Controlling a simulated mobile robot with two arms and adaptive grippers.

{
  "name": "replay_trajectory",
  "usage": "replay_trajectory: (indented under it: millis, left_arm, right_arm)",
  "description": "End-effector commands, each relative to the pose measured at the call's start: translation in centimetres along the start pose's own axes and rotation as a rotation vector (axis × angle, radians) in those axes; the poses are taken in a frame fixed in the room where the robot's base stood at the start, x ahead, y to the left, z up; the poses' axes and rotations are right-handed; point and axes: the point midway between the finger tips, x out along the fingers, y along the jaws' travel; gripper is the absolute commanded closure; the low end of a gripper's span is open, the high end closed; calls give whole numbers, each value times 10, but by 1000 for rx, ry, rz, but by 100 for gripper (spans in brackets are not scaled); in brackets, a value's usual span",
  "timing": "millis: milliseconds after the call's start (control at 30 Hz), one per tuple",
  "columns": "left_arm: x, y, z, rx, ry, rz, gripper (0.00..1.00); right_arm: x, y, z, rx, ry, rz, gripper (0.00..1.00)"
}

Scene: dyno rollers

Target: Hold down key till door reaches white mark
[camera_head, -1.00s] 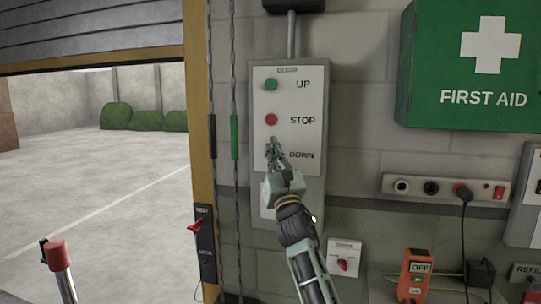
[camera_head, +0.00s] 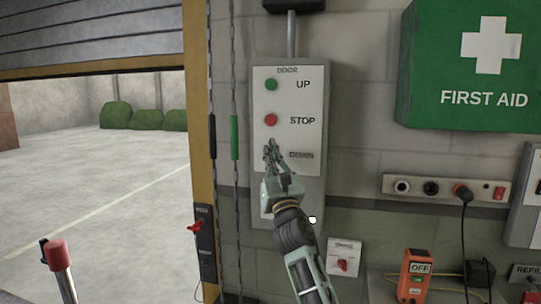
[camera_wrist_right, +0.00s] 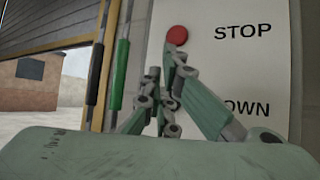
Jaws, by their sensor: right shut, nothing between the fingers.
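The grey door control panel (camera_head: 312,110) is on the wall, with a green UP button (camera_head: 271,85), a red STOP button (camera_head: 271,120) and a DOWN label (camera_head: 301,155). My right gripper (camera_head: 270,146) is shut and empty, its fingertips over the spot left of the DOWN label. They hide the DOWN key, and I cannot tell whether they touch it. In the wrist view the fingers (camera_wrist_right: 165,85) are just below the STOP button (camera_wrist_right: 177,35). The grey slatted door (camera_head: 90,35) hangs partway down the opening. I cannot make out a white mark on its frame.
A yellow door post (camera_head: 197,110) and hanging chains (camera_head: 236,190) stand left of the panel. A green first aid box (camera_head: 470,110) juts out at upper right. A socket strip (camera_head: 415,186) and an orange device (camera_head: 414,275) are at lower right.

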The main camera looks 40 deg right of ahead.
Motion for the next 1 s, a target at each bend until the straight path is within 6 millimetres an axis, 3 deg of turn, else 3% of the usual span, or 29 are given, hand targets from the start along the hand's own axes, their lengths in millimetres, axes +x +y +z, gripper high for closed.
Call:
replay_trajectory:
  millis: [433, 1000]
  left_arm:
    - [-11, 0, -1, 0, 0, 0, 100]
    - [-11, 0, -1, 0, 0, 0, 100]
  right_arm:
    - [-29, 21, 21, 2, 0, 1, 100]
    - [-30, 22, 22, 2, 1, 0, 100]
